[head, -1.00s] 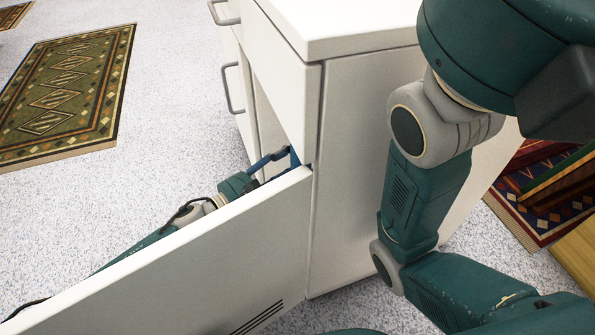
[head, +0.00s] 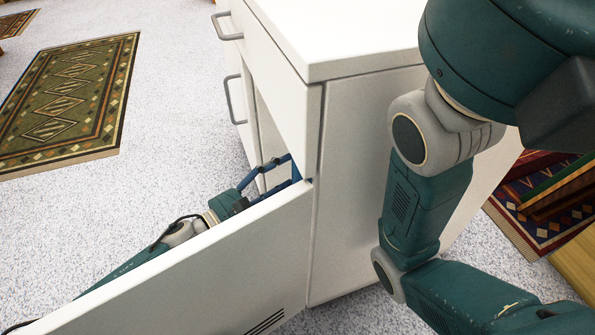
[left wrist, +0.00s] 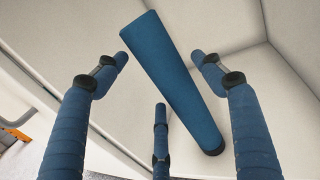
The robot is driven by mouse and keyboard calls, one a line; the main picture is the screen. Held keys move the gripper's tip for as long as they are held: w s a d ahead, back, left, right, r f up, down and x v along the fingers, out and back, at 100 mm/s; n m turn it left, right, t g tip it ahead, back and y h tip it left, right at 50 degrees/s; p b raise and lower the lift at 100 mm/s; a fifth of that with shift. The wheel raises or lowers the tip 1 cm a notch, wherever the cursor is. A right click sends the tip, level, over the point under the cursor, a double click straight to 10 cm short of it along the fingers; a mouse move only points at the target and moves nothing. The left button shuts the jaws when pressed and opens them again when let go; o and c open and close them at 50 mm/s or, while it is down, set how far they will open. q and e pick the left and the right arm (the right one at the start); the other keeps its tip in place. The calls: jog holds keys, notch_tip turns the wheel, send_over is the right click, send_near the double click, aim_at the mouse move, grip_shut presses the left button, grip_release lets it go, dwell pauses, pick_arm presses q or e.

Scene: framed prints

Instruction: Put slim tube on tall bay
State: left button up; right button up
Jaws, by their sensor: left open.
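A blue tapered tube (left wrist: 178,82), which looks like the slim tube, is inside a white-walled compartment in the left wrist view. It has a dark end at lower right. My left gripper (left wrist: 160,72) is open, with its blue fingers spread around the tube and no clear grip on it. In the head view the left gripper (head: 280,172) reaches into the white cabinet (head: 365,190) behind its open door (head: 200,270). The door hides part of the gripper and the compartment. I cannot tell which compartment is the tall bay. My right gripper is not in view.
The open door stands between my view and the left arm. Grey handles (head: 232,98) are on the cabinet's front. A green patterned rug (head: 70,100) lies at left. Prints or rugs (head: 550,195) lie at right. Speckled floor is clear at left.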

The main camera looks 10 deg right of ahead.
pick_arm(q)
jog(key=p+v, duration=0.3)
jog(key=v, duration=0.6)
jog(key=shift+a+r, duration=0.1)
